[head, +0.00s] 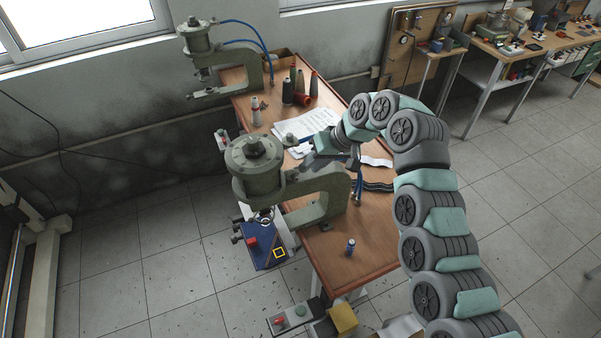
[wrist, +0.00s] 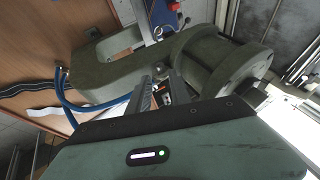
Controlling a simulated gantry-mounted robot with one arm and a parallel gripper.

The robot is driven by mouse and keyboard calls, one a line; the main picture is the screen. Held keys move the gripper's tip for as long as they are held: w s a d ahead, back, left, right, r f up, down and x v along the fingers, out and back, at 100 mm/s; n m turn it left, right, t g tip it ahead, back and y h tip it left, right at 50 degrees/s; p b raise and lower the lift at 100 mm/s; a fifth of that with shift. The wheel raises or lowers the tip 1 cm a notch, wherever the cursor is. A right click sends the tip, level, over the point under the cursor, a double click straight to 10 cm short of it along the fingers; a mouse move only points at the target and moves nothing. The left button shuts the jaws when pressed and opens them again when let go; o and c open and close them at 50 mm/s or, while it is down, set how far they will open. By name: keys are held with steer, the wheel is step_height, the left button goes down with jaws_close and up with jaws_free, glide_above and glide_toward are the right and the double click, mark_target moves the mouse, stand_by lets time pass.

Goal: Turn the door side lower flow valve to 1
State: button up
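The near green pneumatic press (head: 285,185) stands on the wooden bench, and its body also fills the upper middle of the wrist view (wrist: 130,62). My gripper (head: 308,165) is behind this press's arm and cylinder in the head view, partly hidden by them. In the wrist view the two dark fingers of my gripper (wrist: 161,82) are apart, pointing at the press body. Small dark, red and white parts show between them, too small to identify. A blue hose with a fitting (head: 357,195) is at the press's rear. I cannot make out the lower flow valve or its setting.
A second green press (head: 210,60) stands at the far bench end. Thread cones (head: 301,85), papers (head: 305,128) and a small blue can (head: 350,246) are on the bench (head: 365,235). Blue hoses (wrist: 85,110) loop left of the fingers in the wrist view.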

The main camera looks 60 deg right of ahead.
mark_target(297, 178)
steer(key=p+x, duration=0.1)
steer(key=x, duration=0.5)
steer(key=shift+w+f+p, duration=0.1)
steer(key=shift+f+p, duration=0.15)
steer(key=shift+p, duration=0.05)
steer(key=shift+c, duration=0.5)
jaws_close()
